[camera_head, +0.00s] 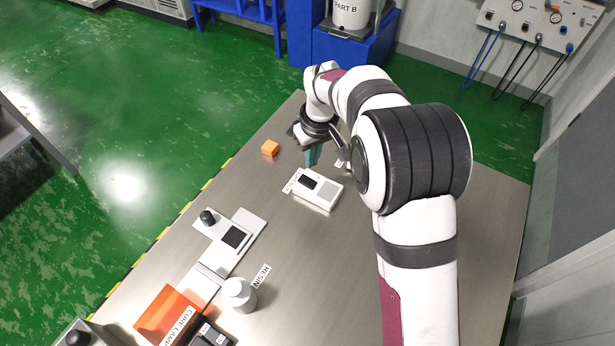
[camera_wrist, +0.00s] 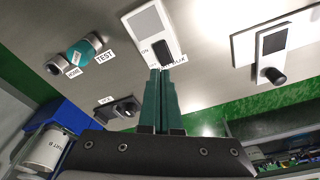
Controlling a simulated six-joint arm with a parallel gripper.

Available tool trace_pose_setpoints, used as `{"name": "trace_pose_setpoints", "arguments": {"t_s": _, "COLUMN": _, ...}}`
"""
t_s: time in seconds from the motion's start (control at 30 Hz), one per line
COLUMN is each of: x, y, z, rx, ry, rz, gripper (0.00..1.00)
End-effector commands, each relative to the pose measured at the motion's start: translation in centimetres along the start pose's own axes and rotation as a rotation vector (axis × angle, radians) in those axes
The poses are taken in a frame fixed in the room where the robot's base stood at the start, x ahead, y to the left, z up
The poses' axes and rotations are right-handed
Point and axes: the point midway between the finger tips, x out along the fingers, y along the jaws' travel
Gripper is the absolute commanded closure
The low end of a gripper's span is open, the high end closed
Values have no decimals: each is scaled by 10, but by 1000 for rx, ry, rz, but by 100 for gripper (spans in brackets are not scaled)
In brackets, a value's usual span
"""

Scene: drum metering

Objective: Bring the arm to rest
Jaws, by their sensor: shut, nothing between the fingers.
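My gripper (camera_head: 311,157) is above the far part of the metal table, with its teal fingers pointing down. In the wrist view its two fingers (camera_wrist: 160,75) are together and shut, with nothing between them. A white box with a grey panel and a black part (camera_head: 327,193) lies on the table near the fingers. The same box (camera_wrist: 147,20) shows just past the fingertips in the wrist view; I cannot tell the exact gap. My arm blocks part of the table's right side.
An orange block (camera_head: 270,149) lies near the table's left edge. A white plate with a dark screen and knob (camera_head: 250,220), a white jar (camera_head: 240,294) and an orange cure lamp (camera_head: 163,314) stand nearer. Bare table lies mid-right.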

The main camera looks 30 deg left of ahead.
Motion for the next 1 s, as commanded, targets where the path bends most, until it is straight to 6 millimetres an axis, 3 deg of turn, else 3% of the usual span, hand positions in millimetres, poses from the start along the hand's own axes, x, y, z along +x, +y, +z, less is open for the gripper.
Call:
{"name": "trace_pose_setpoints", "arguments": {"t_s": 0.17, "x": 0, "y": 0, "z": 0, "rx": 3, "ry": 0, "rz": 0, "gripper": 100}}
{"name": "trace_pose_setpoints", "arguments": {"t_s": 0.27, "x": -22, "y": 13, "z": 18, "rx": 83, "ry": -2, "rz": 1, "gripper": 100}}
{"name": "trace_pose_setpoints", "arguments": {"t_s": 0.37, "x": -76, "y": 38, "z": 77, "rx": 326, "ry": -17, "rz": -3, "gripper": 100}}
{"name": "trace_pose_setpoints", "arguments": {"t_s": 0.47, "x": -132, "y": 43, "z": 169, "rx": 672, "ry": -39, "rz": -13, "gripper": 100}}
{"name": "trace_pose_setpoints", "arguments": {"t_s": 0.5, "x": -149, "y": 36, "z": 207, "rx": 815, "ry": -48, "rz": -18, "gripper": 100}}
{"name": "trace_pose_setpoints", "arguments": {"t_s": 0.6, "x": -170, "y": 2, "z": 286, "rx": 1140, "ry": -66, "rz": -33, "gripper": 100}}
{"name": "trace_pose_setpoints", "arguments": {"t_s": 0.7, "x": -170, "y": -34, "z": 334, "rx": 1374, "ry": -80, "rz": -47, "gripper": 100}}
{"name": "trace_pose_setpoints", "arguments": {"t_s": 0.83, "x": -164, "y": -59, "z": 360, "rx": 1523, "ry": -91, "rz": -59, "gripper": 100}}
{"name": "trace_pose_setpoints", "arguments": {"t_s": 1.0, "x": -163, "y": -62, "z": 362, "rx": 1542, "ry": -93, "rz": -61, "gripper": 100}}
